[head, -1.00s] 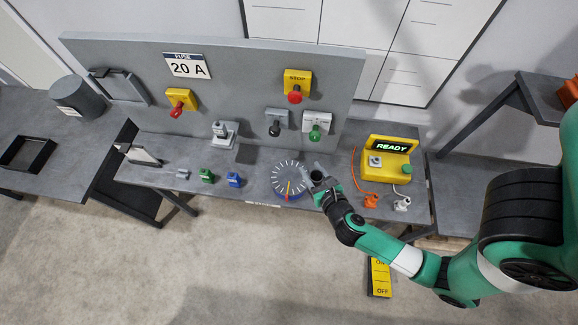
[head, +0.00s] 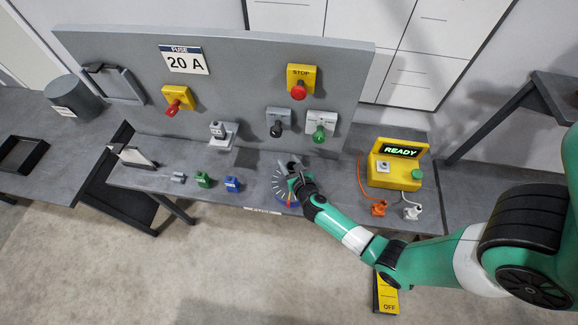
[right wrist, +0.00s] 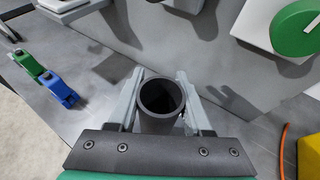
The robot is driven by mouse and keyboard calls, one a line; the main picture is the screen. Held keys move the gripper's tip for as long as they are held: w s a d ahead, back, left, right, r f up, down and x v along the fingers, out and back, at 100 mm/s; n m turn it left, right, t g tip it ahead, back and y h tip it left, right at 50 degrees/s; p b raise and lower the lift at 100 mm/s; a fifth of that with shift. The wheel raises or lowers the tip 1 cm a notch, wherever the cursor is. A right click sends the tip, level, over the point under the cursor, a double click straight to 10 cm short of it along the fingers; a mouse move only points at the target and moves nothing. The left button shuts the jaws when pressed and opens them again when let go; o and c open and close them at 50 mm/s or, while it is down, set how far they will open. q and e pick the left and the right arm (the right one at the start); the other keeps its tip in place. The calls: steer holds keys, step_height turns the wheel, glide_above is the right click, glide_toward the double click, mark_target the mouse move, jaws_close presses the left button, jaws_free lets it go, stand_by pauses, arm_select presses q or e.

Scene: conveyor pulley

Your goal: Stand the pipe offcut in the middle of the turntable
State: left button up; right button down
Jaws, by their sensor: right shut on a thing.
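The pipe offcut (right wrist: 162,120) is a dark grey open tube, seen from above in the right wrist view. My right gripper (right wrist: 160,92) is shut on it, with one pale finger on each side. In the head view my right gripper (head: 291,168) is over the back right part of the turntable (head: 279,187), a grey dial with white marks and a blue and red front edge. The gripper hides much of the turntable. I cannot tell whether the pipe touches it. My left gripper is not in view.
Green (head: 203,180) and blue (head: 232,184) blocks sit left of the turntable. A panel with knobs and buttons (head: 255,85) rises behind. The yellow READY box (head: 396,165) and orange (head: 378,208) and white (head: 412,212) pieces are to the right.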

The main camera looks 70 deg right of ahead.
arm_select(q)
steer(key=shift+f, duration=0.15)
arm_select(e)
steer(key=shift+f, duration=0.15)
steer(key=shift+f, duration=0.15)
steer(key=shift+c, duration=1.6)
jaws_free()
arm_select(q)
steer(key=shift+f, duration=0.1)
arm_select(e)
steer(key=shift+s+a+r+p, duration=0.1)
steer(key=shift+a+r+p, duration=0.05)
steer(key=shift+r+p, duration=0.15)
arm_select(q)
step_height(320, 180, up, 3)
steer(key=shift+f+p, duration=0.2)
steer(key=shift+p, duration=0.85)
arm_select(e)
steer(key=v, duration=1.1)
steer(key=shift+s+a, duration=0.25)
